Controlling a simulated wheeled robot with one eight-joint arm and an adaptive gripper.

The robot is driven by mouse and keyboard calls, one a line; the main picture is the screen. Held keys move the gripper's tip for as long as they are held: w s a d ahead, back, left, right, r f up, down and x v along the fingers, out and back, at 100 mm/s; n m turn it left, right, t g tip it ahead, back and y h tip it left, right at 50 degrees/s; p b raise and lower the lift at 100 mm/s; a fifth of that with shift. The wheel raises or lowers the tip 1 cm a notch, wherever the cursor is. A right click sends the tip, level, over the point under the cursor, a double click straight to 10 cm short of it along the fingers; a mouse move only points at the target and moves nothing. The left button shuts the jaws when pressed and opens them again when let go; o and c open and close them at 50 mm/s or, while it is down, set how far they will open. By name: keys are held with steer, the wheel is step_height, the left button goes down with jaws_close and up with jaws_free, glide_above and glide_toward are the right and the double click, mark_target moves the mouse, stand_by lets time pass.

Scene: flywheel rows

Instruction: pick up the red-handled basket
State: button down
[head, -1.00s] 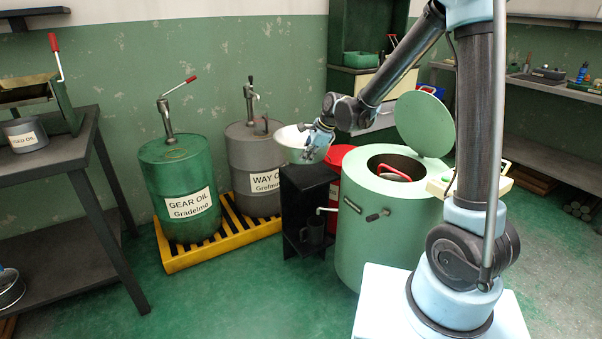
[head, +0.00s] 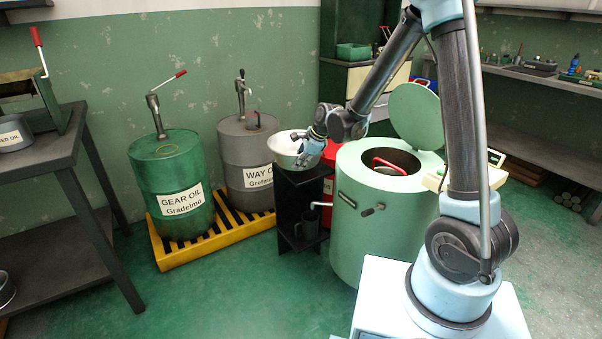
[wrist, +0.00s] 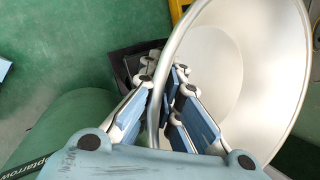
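The red handle of the basket (head: 388,164) shows in the round opening of the green drum machine (head: 372,235). The basket's body is hidden inside. My gripper (head: 309,158) is well left of the handle, at the right rim of a pale metal bowl (head: 286,149) over a black stand (head: 304,183). In the wrist view, my gripper (wrist: 168,82) has its fingers apart, either side of the rim of the bowl (wrist: 265,60). The gripper looks open, with a gap between rim and right finger. The basket is not visible in the wrist view.
The drum's round lid (head: 413,115) stands raised behind its opening. A dark mug (head: 307,222) is inside the black stand. Green (head: 172,190) and grey (head: 247,170) oil drums stand on a yellow pallet (head: 185,255). A dark bench (head: 55,160) is at left. The floor in front is clear.

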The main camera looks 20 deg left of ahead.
steer(key=shift+f, duration=1.95)
steer(key=c, duration=1.8)
jaws_free()
